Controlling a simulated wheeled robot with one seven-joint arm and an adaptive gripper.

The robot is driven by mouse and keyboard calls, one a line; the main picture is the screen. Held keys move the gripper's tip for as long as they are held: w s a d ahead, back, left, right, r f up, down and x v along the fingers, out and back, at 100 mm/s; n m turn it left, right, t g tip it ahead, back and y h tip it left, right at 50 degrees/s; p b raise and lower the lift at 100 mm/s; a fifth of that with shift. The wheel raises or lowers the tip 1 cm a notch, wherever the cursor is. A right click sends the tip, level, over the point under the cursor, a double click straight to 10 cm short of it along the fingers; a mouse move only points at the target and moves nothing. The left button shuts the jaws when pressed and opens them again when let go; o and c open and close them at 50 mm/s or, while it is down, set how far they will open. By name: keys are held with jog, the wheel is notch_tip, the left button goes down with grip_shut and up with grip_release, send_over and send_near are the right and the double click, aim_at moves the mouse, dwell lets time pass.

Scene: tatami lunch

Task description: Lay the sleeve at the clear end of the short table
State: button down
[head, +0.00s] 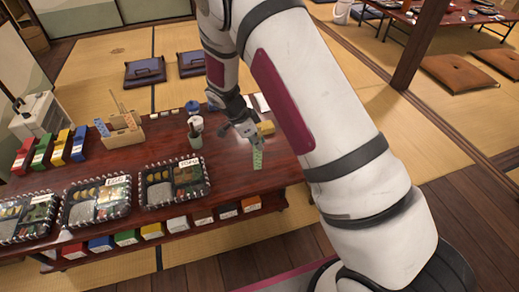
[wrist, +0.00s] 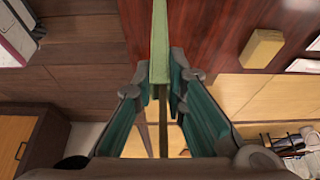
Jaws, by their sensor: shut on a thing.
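My gripper (head: 250,141) is over the right part of the dark red low table (head: 226,166) in the head view. It is shut on a thin green sleeve (head: 257,160), which hangs down from the fingertips. In the wrist view the gripper (wrist: 160,82) pinches the sleeve (wrist: 159,42), seen nearly edge-on. The red tabletop (wrist: 215,25) lies beyond it. I cannot tell whether the sleeve touches the table. The table's right end is partly hidden by my arm.
Several filled lunch boxes (head: 174,183) line the table's left and middle. A yellow block (wrist: 262,48) lies near the gripper, with white papers behind. A cup with utensils (head: 195,132) and a wooden holder (head: 122,130) stand farther left. Bare tabletop surrounds the sleeve.

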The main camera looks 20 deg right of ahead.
jog(key=shift+w+b+x, duration=0.2)
jog(key=shift+b+x, duration=0.3)
jog(key=shift+x, duration=0.45)
jog(key=shift+w+b+x, duration=0.15)
jog(key=shift+b+x, duration=0.3)
jog(key=shift+x, duration=0.45)
jog(key=shift+a+f, duration=0.15)
jog(key=shift+f, duration=0.15)
jog(key=c, duration=1.6)
grip_release()
jog(key=shift+c, duration=0.2)
jog(key=shift+r, duration=0.1)
jog(key=p+v, duration=0.3)
jog(key=v, duration=0.9)
jog(key=shift+r+p, duration=0.15)
jog(key=shift+p, duration=0.2)
